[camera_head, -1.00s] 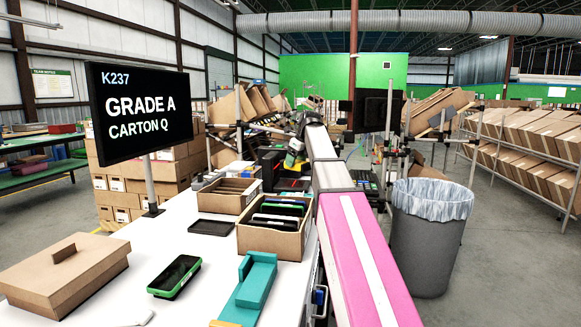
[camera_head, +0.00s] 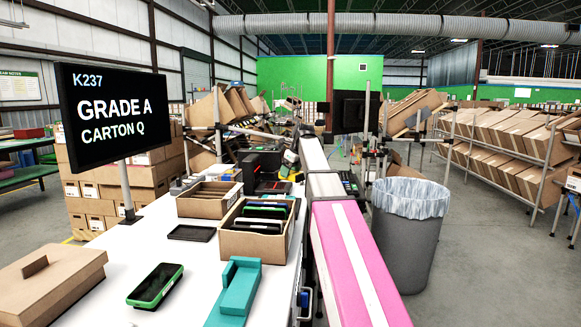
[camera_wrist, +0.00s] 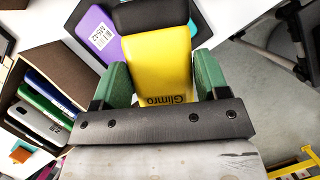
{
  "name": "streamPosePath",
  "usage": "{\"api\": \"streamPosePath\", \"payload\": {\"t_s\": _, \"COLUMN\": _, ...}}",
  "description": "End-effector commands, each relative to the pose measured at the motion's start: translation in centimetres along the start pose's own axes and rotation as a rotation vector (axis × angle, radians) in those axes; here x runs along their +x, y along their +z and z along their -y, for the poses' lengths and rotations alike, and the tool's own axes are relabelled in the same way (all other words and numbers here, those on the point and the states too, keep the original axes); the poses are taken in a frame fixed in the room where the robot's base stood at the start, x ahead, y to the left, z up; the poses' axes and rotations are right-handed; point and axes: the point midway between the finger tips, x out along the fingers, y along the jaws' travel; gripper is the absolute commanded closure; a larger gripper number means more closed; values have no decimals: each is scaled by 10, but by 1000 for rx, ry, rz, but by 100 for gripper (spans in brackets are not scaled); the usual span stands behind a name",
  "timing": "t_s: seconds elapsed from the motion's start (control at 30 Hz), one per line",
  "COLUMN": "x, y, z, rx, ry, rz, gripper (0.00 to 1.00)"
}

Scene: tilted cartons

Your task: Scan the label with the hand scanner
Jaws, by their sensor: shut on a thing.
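My gripper (camera_wrist: 161,74) is shut on a yellow hand scanner (camera_wrist: 158,62) with a black head, its green fingers pressing on both sides. In the wrist view, a purple device (camera_wrist: 91,20) lies beyond the scanner, at its upper left. A white printed label (camera_wrist: 99,38) on the device faces the camera. The scanner's black head covers part of the scene beside the device, and I cannot tell whether it touches it. In the head view, the gripper is small and far off, and its hold is not clear.
An open carton (camera_head: 261,243) holds several devices, with another carton (camera_head: 208,205) behind it. A green-edged phone (camera_head: 157,285), teal stand (camera_head: 235,288) and lidded box (camera_head: 45,285) occupy the near table. A screen (camera_head: 112,113) reads "K237 GRADE A CARTON Q". A bin (camera_head: 405,240) stands right.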

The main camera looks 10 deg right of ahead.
Motion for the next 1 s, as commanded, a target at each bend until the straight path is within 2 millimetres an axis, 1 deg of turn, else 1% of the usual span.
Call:
{"api": "streamPosePath", "payload": {"t_s": 0.6, "x": 0, "y": 0, "z": 0, "rx": 0, "ry": 0, "rz": 1, "gripper": 51}}
{"api": "streamPosePath", "payload": {"t_s": 0.77, "x": -9, "y": 4, "z": 0, "rx": -1, "ry": -1, "rz": 1, "gripper": 51}}
{"api": "streamPosePath", "payload": {"t_s": 1.0, "x": -28, "y": 12, "z": 1, "rx": -1, "ry": -1, "rz": 1, "gripper": 51}}
